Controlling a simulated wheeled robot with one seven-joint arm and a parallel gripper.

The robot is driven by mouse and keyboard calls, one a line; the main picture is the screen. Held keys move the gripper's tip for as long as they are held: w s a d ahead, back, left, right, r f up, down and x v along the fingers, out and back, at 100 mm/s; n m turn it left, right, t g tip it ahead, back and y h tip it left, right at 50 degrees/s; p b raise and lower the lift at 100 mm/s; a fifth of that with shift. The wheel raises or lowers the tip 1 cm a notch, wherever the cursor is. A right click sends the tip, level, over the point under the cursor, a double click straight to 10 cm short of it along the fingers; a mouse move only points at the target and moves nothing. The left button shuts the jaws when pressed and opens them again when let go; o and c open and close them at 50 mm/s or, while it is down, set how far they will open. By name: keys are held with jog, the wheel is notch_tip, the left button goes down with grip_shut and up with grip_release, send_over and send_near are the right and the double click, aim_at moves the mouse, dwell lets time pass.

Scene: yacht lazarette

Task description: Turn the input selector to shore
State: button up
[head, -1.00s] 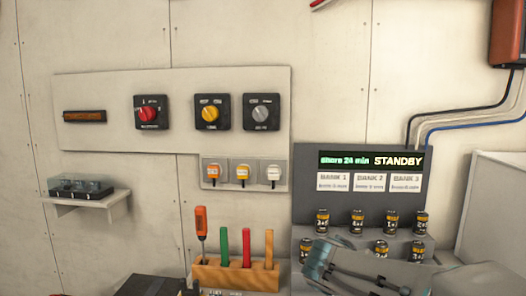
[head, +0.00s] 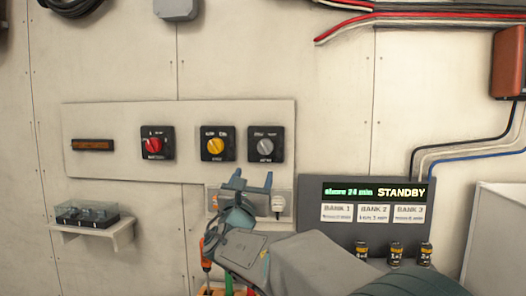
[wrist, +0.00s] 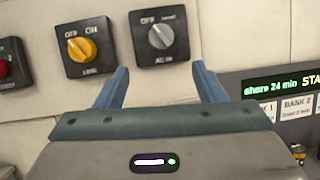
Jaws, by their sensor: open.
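The grey rotary knob (head: 265,147) sits on a black plate at the right of the cream wall panel. In the wrist view its plate reads OFF and what looks like AC IN, and the knob (wrist: 161,36) has a ridge that seems to slant toward OFF at upper left. A second word at its upper right is too small to read surely. My gripper (head: 250,180) is open and empty, just below this knob in the picture. In the wrist view the two blue fingers (wrist: 161,75) stand apart below and either side of the grey knob, not touching it.
A yellow knob (head: 215,146) and a red knob (head: 153,145) are to the left on the same panel (head: 110,170). A plug block sits partly behind my gripper. A display (head: 375,192) reads "shore 24 min STANDBY". A small shelf (head: 95,230) is at left.

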aim_at(264, 150)
jog(key=p+x, duration=0.3)
jog(key=x, duration=0.9)
jog(key=shift+w+d+p, duration=0.1)
jog(key=shift+w+p, duration=0.2)
jog(key=c, duration=1)
